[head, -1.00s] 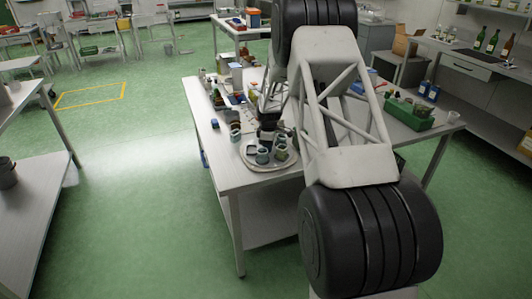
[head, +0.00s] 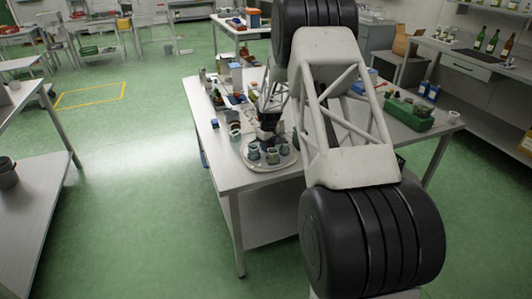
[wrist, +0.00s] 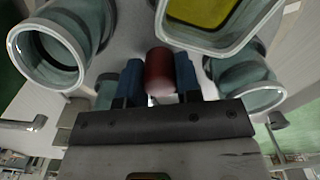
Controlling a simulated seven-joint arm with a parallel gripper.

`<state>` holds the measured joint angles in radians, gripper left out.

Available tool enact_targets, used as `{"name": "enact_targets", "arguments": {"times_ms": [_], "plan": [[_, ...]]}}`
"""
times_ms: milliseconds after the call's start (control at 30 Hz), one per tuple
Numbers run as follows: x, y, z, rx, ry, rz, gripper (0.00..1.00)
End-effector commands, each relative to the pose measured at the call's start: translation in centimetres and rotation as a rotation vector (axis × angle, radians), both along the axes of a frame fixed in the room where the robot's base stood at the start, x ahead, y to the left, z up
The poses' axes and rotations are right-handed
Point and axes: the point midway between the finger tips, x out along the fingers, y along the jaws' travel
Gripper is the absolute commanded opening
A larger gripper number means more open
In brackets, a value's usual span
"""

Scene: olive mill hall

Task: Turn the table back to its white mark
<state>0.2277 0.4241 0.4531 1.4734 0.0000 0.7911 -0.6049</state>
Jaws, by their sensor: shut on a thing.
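The round pale turntable (head: 268,169) stands near the front left corner of the metal table, with several glass jars on it. A jar (head: 253,151) stands at its front left and another (head: 272,156) at its front. My gripper (wrist: 159,78) is shut on an upright dark red peg (wrist: 159,66), between its blue fingertips. In the wrist view, a jar with yellow contents (wrist: 205,10) is close beyond the peg, with open greenish jars to left and right. In the head view my arm hides part of the turntable. I cannot make out a white mark.
More jars and small items (head: 234,115) stand on the table left of and behind the turntable. A green crate (head: 408,112) with bottles is at the right, beside a white cup (head: 453,117). The front left table corner (head: 228,180) is bare.

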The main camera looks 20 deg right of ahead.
Motion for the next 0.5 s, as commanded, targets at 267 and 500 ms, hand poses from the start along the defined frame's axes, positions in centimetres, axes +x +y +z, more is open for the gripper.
{"name": "enact_targets", "arguments": {"times_ms": [267, 500], "plan": [[0.00, 0.00, 0.01, 0.000, 0.000, -0.177, 0.14], [0.00, 0.00, 0.00, 0.000, 0.000, -0.202, 0.14]]}}
